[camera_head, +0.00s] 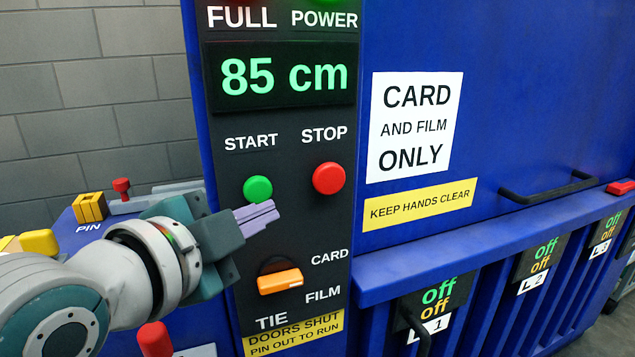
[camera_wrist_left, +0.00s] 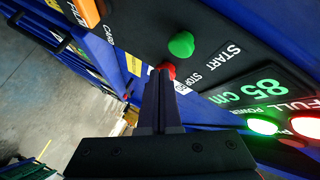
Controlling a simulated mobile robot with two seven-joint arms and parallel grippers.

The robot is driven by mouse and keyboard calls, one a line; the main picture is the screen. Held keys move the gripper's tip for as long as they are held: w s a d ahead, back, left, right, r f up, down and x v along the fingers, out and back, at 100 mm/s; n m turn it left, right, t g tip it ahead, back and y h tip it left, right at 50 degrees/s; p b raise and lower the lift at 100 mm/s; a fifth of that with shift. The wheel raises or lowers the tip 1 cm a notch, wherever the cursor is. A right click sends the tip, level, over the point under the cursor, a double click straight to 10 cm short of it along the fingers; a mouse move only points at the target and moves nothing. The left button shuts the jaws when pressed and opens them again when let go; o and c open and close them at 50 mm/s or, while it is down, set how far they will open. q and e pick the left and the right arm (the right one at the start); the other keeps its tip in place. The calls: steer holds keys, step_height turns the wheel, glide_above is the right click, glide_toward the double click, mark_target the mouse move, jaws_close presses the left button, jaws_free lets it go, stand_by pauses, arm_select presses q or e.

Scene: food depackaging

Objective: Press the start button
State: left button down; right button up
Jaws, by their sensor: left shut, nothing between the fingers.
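The green start button (camera_head: 257,189) is on the black control panel under the word START. It also shows in the left wrist view (camera_wrist_left: 181,44). The red stop button (camera_head: 328,178) is to its right; in the left wrist view the fingers partly cover it. My left gripper (camera_head: 276,213) is shut and empty. In the head view its tips appear just below and right of the green button. In the left wrist view its fingertips (camera_wrist_left: 161,72) appear apart from the green button. Contact with the panel cannot be told. My right gripper is not in view.
An orange card/film switch (camera_head: 280,281) is lower on the panel. The display (camera_head: 282,78) reads 85 cm. A black handle (camera_head: 547,186) and a row of off-labelled latches are right. A yellow block (camera_head: 90,207) and a red knob (camera_head: 122,186) are left.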

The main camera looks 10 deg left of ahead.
arm_select(q)
steer(key=s+d, duration=0.1)
steer(key=s+p, duration=0.1)
steer(key=shift+s+d, duration=0.3)
steer(key=shift+d, duration=0.1)
steer(key=s+a+f+n+g+y+p, duration=0.15)
steer(key=s+n+g, duration=0.25)
steer(key=s, duration=0.4)
steer(key=s+a+f+n+g, duration=0.2)
steer(key=s+f+n+g, duration=0.15)
steer(key=s, duration=0.45)
steer(key=s+a+f+n+g+y, duration=0.15)
steer(key=s+n+g, duration=0.25)
steer(key=s, duration=0.4)
step_height(320, 180, up, 30)
steer(key=p, duration=3.1)
steer(key=shift+w+a+h, duration=0.2)
steer(key=shift+a+h, duration=0.05)
steer(key=shift+h, duration=0.05)
